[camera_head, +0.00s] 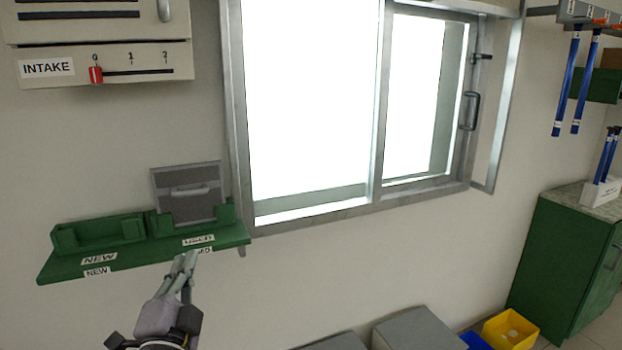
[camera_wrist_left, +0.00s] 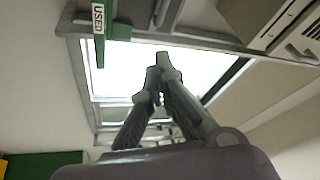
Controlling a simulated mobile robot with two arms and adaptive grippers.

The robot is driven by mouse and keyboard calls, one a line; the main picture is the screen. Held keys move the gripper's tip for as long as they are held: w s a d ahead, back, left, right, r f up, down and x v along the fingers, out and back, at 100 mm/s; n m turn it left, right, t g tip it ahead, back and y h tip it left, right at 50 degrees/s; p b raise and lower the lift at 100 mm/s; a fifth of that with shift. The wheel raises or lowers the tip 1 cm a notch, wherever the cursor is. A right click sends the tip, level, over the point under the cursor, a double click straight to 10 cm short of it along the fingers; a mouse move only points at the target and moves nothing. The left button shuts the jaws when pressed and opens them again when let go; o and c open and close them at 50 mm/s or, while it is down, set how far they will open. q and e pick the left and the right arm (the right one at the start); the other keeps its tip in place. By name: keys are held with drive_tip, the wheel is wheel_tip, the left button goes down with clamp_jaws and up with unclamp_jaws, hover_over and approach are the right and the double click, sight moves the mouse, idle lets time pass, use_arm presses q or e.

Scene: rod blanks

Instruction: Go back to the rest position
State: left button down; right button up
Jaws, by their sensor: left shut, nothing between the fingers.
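My left gripper (camera_head: 188,262) is raised in front of the green shelf, near its "USED" label, with its fingers together and nothing between them. In the left wrist view the fingertips (camera_wrist_left: 163,66) meet in front of the bright window. I cannot tell from the head view whether the fingers touch the shelf edge. My right gripper is in neither view.
An INTAKE panel (camera_head: 130,68) hangs above. A window (camera_head: 310,110) is right of the shelf. Blue rods (camera_head: 566,85) hang far right, above a green cabinet (camera_head: 560,265).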

use_arm(q)
drive_tip(key=s+a+f+n+g, duration=0.1)
drive_tip(key=s+f+n+g, duration=0.4)
drive_tip(key=f, duration=0.7)
drive_tip(key=s+a+f+n+g, duration=0.15)
drive_tip(key=s+f+g, duration=0.4)
drive_tip(key=f, duration=0.65)
drive_tip(key=s+d+f+n+g+h, duration=0.15)
drive_tip(key=s+f+g, duration=0.35)
drive_tip(key=s, duration=0.5)
drive_tip(key=s+d+f+n+g+h, duration=0.1)
drive_tip(key=s+d+f+n+g, duration=0.1)
drive_tip(key=s+f, duration=0.6)
drive_tip(key=s+f+g, duration=0.1)
drive_tip(key=s+f, duration=0.2)
drive_tip(key=f, duration=2.2)
drive_tip(key=s+a+f+g, duration=0.1)
drive_tip(key=s+a+f, duration=0.2)
drive_tip(key=s+f, duration=1.2)
drive_tip(key=shift+s+y, duration=0.35)
drive_tip(key=shift+s, duration=0.3)
